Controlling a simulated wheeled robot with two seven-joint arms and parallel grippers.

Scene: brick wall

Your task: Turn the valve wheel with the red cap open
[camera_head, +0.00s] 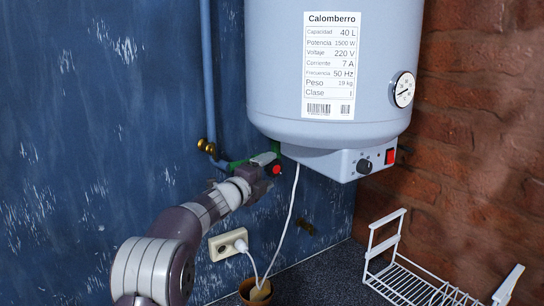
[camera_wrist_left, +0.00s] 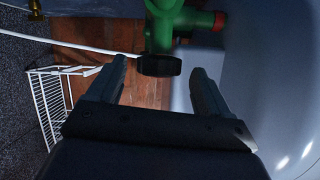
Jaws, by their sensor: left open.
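The green valve (camera_wrist_left: 165,25) hangs at the top of the left wrist view. A black wheel (camera_wrist_left: 158,66) shows there nearly edge-on, and a red end piece (camera_wrist_left: 219,21) sits on a side branch to its right. In the head view the red cap (camera_head: 276,170) shows below the boiler's left underside, by my left gripper (camera_head: 264,166). My left gripper is open, its fingertips (camera_wrist_left: 159,72) on either side of the black wheel, with gaps visible on both sides. The gripper hides much of the valve in the head view. My right gripper is not in view.
The water heater (camera_head: 335,70) hangs just above and right of my gripper. A blue pipe (camera_head: 208,80) runs down the wall to brass fittings (camera_head: 207,147). A white cable (camera_head: 290,215) hangs near the socket (camera_head: 228,243). A white wire rack (camera_head: 400,282) stands lower right.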

